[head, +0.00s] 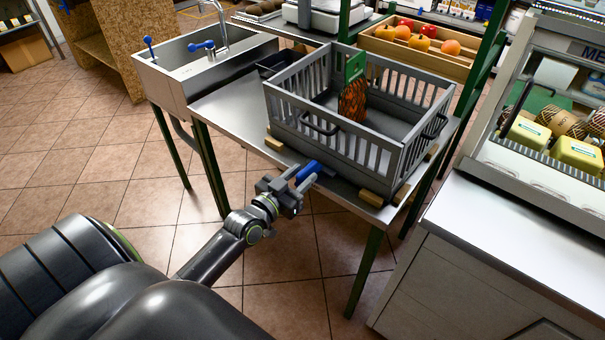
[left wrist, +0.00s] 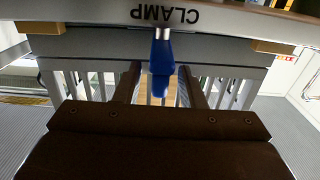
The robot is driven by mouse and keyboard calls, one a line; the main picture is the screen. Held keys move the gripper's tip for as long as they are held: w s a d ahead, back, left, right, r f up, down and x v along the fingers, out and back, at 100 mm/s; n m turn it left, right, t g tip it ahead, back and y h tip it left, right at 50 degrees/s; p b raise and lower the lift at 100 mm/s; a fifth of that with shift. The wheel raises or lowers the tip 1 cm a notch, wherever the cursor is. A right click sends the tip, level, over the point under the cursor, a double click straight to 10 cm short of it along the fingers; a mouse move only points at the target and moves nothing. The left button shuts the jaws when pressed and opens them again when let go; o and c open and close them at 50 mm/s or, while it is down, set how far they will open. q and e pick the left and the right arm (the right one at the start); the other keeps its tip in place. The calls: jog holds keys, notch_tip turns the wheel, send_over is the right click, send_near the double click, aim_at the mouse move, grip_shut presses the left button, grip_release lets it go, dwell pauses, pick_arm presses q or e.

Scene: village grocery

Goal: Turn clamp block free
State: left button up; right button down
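A blue clamp handle (head: 308,172) sticks out from the front edge of the steel table (head: 232,104). In the left wrist view the blue handle (left wrist: 162,62) hangs below an upside-down CLAMP label (left wrist: 166,15). My left gripper (head: 291,181) is at the handle. Its two dark fingers stand one on each side of the handle, open, with a visible gap on both sides. Small wooden blocks (head: 371,198) sit at the corners of a grey slatted crate (head: 345,150). My right gripper is not in view.
An orange net bag with a green label (head: 353,97) is in the crate. A sink (head: 195,62) stands at the left, with a fruit box (head: 440,62) behind. A white counter (head: 500,235) stands close on the right. Tiled floor is free in front.

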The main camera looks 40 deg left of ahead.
pick_arm(q)
jog(key=shift+w, duration=0.45)
grip_shut()
